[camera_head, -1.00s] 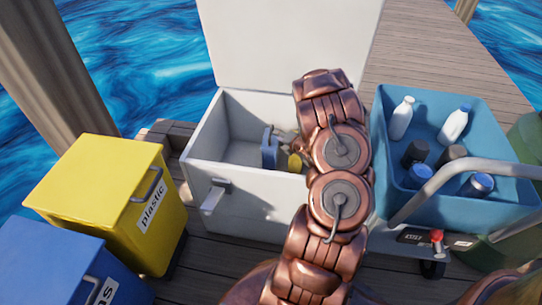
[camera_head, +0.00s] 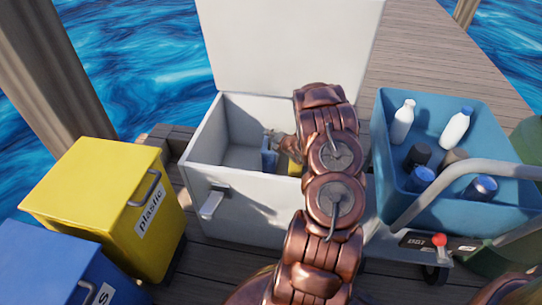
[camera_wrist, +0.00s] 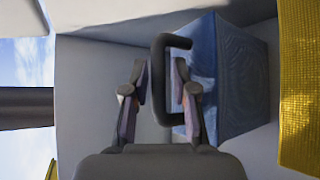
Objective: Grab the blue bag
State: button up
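The blue bag (camera_head: 269,161) stands inside the open white chest (camera_head: 235,187), and my gripper partly covers it in the head view. In the wrist view the blue bag (camera_wrist: 232,80) is right of my gripper, with its dark handle (camera_wrist: 159,85) reaching left. My gripper (camera_wrist: 159,90) is open, with one finger on each side of the handle's long bar. Gaps show between the bar and both fingers. In the head view my gripper (camera_head: 278,140) is inside the chest, above and beside the bag.
A yellow bag (camera_head: 295,169) stands right of the blue bag in the chest, also in the wrist view (camera_wrist: 299,90). The chest's raised lid (camera_head: 285,45) is behind. A yellow bin (camera_head: 85,190) and a blue bin (camera_head: 45,265) stand left. A blue crate of bottles (camera_head: 385,150) is right.

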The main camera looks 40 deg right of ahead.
grip_shut()
jog(key=shift+r, duration=0.1)
dwell(0.7)
